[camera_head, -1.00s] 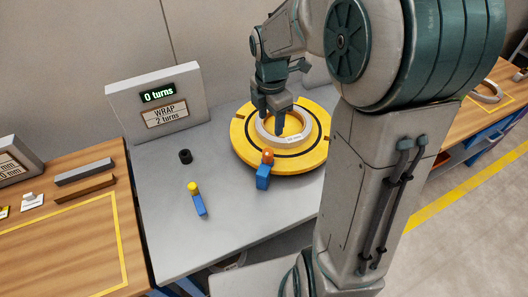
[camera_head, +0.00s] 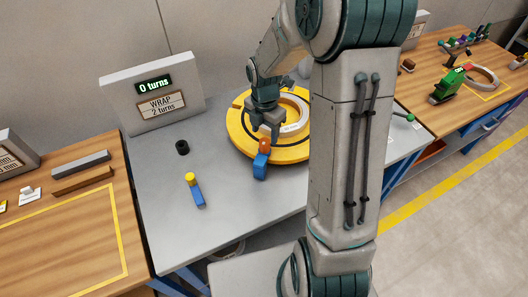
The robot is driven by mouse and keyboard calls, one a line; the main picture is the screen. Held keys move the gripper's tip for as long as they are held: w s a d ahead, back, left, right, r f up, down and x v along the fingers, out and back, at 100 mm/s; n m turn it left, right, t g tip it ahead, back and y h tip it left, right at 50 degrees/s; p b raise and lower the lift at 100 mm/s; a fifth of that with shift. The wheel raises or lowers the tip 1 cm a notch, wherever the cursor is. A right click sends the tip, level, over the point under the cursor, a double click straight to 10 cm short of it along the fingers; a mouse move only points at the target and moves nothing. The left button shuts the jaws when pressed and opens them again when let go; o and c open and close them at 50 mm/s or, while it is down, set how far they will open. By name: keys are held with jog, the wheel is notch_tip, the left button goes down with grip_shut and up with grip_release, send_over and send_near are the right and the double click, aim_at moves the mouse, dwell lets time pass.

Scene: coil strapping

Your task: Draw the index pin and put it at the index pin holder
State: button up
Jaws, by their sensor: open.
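A round orange-red knob (camera_head: 265,145), which looks like the head of the index pin, sits on a blue block (camera_head: 260,167) at the front edge of the yellow turntable (camera_head: 239,135). The pin's shaft is hidden. My gripper (camera_head: 264,138) points down right at the knob, fingers open around or just above it; I cannot tell whether they touch it. A short black hollow cylinder (camera_head: 182,147) stands on the grey table (camera_head: 165,190) to the left; it may be the index pin holder, though no label shows.
A white ring (camera_head: 292,128) lies on the turntable, partly behind my gripper. A sign panel (camera_head: 153,93) reads "0 turns". A green tool (camera_head: 450,84) is on the right bench. The grey table between is clear.

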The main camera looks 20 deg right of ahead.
aim_at(265, 141)
jog(key=f, duration=0.4)
jog(key=shift+s+a+f, duration=0.1)
jog(key=shift+s+f, duration=0.15)
jog(key=shift+c, duration=0.4)
grip_shut()
jog(key=shift+r, duration=0.1)
jog(key=shift+r, duration=0.5)
jog(key=r, duration=0.3)
jog(key=shift+d+r, duration=0.2)
jog(key=shift+d, duration=0.1)
jog(key=s+d+r, duration=0.1)
jog(key=d+r, duration=0.5)
jog(key=d, duration=0.5)
jog(key=shift+r+b, duration=0.25)
jog(key=shift+b, duration=0.1)
